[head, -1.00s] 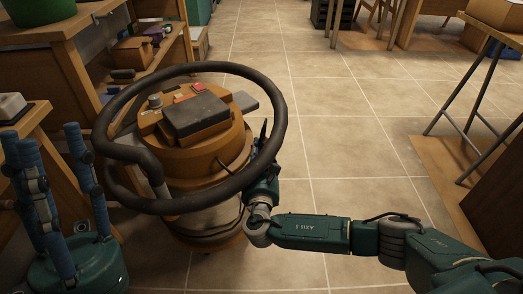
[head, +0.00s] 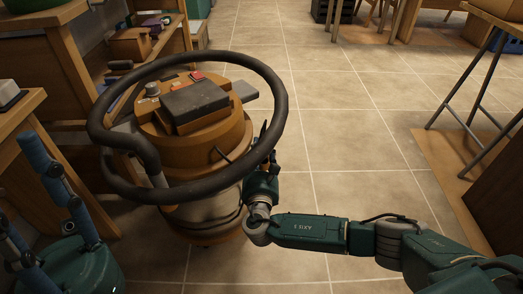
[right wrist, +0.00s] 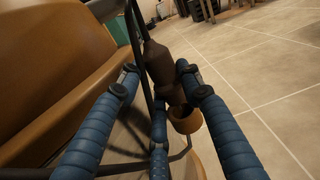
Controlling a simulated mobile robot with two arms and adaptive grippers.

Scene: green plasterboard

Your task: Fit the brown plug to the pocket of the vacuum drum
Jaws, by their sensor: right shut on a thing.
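The vacuum drum (head: 230,140) is an orange-brown canister with a thick dark hose looped around it, left of centre in the head view. It also fills the left of the right wrist view (right wrist: 50,60). My right gripper (head: 267,148) is at the drum's right side, partly behind the hose. In the right wrist view its blue fingers (right wrist: 157,70) are shut around a dark brown plug (right wrist: 158,62). A tan ring-shaped cup (right wrist: 186,121), possibly the pocket, shows beside the fingers; whether the plug touches it is unclear. My left gripper (head: 70,215) is open and empty at lower left.
The drum's top carries a dark grey box (head: 195,102) and a red switch (head: 197,76). A wooden shelf (head: 75,80) stands behind left, and a table corner (head: 25,105) is at the left edge. Trestle legs (head: 475,90) stand at right. Tiled floor between is clear.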

